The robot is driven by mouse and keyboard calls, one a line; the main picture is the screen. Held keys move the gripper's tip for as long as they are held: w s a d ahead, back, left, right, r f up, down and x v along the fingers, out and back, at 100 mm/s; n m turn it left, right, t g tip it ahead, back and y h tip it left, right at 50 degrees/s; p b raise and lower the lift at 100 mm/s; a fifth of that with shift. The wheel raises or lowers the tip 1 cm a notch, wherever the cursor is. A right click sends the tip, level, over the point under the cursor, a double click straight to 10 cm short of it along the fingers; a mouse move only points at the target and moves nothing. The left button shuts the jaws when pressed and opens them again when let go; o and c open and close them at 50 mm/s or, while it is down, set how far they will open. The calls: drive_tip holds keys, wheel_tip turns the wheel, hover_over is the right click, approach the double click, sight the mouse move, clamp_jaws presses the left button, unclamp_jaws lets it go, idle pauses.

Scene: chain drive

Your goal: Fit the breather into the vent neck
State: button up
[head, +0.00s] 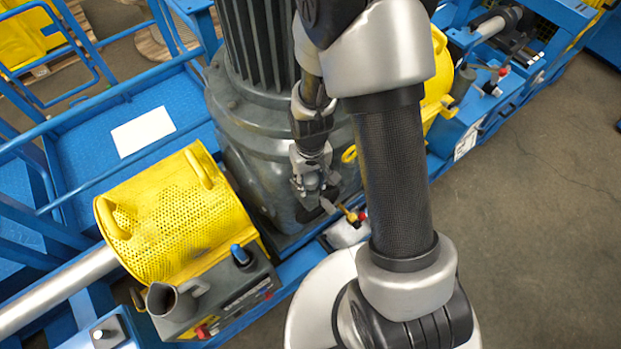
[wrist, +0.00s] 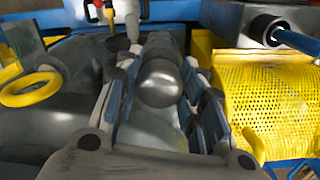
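My gripper (head: 318,190) hangs in front of the large grey motor housing in the head view. In the wrist view its two fingers (wrist: 162,85) stand on either side of a dark grey, round-ended piece (wrist: 160,82), which looks like the breather and appears held between them. A paler narrow end (wrist: 132,27) shows beyond it. I cannot tell whether this is the vent neck. The held piece is apart from it.
A perforated yellow guard (head: 175,215) lies left of my gripper. Below it a dark box (head: 235,285) carries a flared spout (head: 165,299) and a blue-topped part (head: 240,256). A small yellow and red fitting (head: 350,214) is close to my gripper's lower right. Blue frame rails surround these.

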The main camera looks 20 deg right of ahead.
drive_tip(key=o, duration=0.5)
drive_tip(key=shift+c, duration=0.2)
wheel_tip(320, 180, up, 12)
idle(0.4)
drive_tip(key=shift+r+b, duration=0.1)
drive_tip(key=shift+b, duration=0.3)
drive_tip(key=s+t+b, duration=0.4)
drive_tip(key=s+b, duration=1)
drive_tip(key=b, duration=0.3)
drive_tip(key=shift+s+m+t, duration=0.3)
drive_tip(key=shift+s, duration=0.1)
